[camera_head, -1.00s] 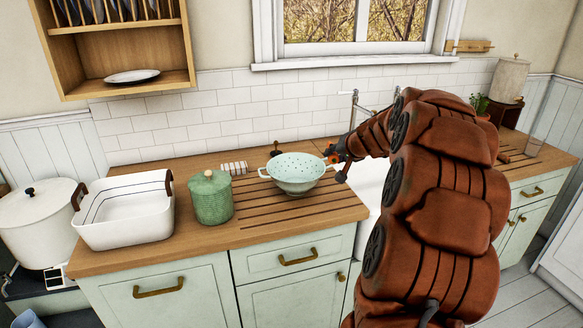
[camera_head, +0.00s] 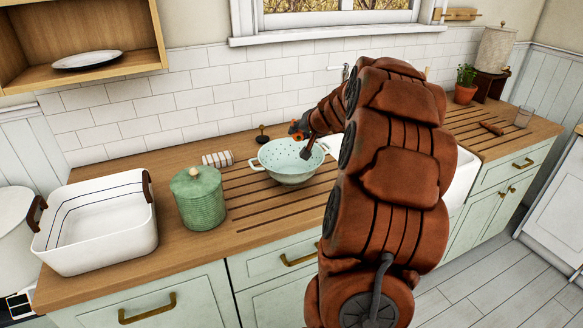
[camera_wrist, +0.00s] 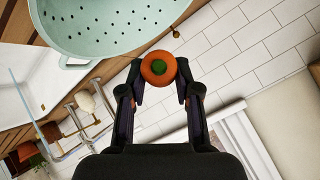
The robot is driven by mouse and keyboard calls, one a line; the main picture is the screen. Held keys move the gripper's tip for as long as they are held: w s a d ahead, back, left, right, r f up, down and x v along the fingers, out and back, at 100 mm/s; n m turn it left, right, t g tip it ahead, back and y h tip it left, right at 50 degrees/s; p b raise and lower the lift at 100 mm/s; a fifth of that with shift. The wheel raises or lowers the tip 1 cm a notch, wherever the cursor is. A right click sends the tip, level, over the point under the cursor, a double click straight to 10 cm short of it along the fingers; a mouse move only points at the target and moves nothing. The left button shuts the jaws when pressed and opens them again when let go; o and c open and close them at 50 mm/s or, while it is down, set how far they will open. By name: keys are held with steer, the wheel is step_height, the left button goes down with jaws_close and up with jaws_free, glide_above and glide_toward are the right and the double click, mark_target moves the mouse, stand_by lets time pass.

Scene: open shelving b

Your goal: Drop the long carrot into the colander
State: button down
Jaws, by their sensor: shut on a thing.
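The pale mint colander (camera_head: 285,176) stands upright on the wooden drainer counter, its inside open to view. In the wrist view the colander (camera_wrist: 110,42) fills the upper left. My gripper (camera_head: 301,139) is at the colander's back right rim in the head view, partly overlapping the bowl. In the wrist view my gripper (camera_wrist: 159,75) is shut on the long carrot (camera_wrist: 158,68), which is seen end-on with a green top. The carrot's far length is hidden. It appears beside the colander's rim there. In the head view the carrot is too small to tell clearly.
A green lidded jar (camera_head: 198,198) and a white basin (camera_head: 100,235) stand left of the colander. A small striped item (camera_head: 217,159) and a dark stopper-like object (camera_head: 262,136) are behind it. The sink (camera_head: 462,180) is to the right. The grooved counter in front is clear.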

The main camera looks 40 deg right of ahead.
steer(key=shift+f+b, duration=0.5)
steer(key=shift+f, duration=0.6)
steer(key=c, duration=0.7)
jaws_free()
steer(key=shift+c, duration=0.2)
steer(key=v, duration=1.2)
